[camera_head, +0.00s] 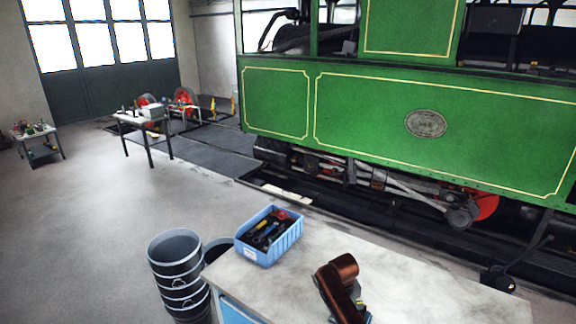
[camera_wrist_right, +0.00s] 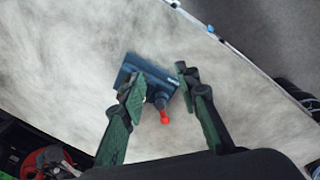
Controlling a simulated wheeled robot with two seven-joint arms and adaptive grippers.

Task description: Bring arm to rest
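My right gripper (camera_wrist_right: 158,78) shows in the right wrist view with its two green fingers spread apart and nothing gripped between them. A dark blue tool (camera_wrist_right: 158,84) with a red tip lies on the pale worktop (camera_wrist_right: 60,70) beyond the fingertips. The left finger covers part of it. I cannot tell how far the fingers are above it. In the head view a brown, copper-coloured arm link, apparently mine, is over the workbench (camera_head: 400,270). It hides the gripper, and a bit of blue shows beside it. My left gripper is not in view.
A blue crate (camera_head: 289,243) of tools stands at the workbench's back left corner. Stacked dark buckets (camera_head: 176,270) stand on the floor left of it. The green steam tram (camera_head: 360,115) is behind the bench. A small table (camera_head: 128,121) stands farther back. The bench's right side is clear.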

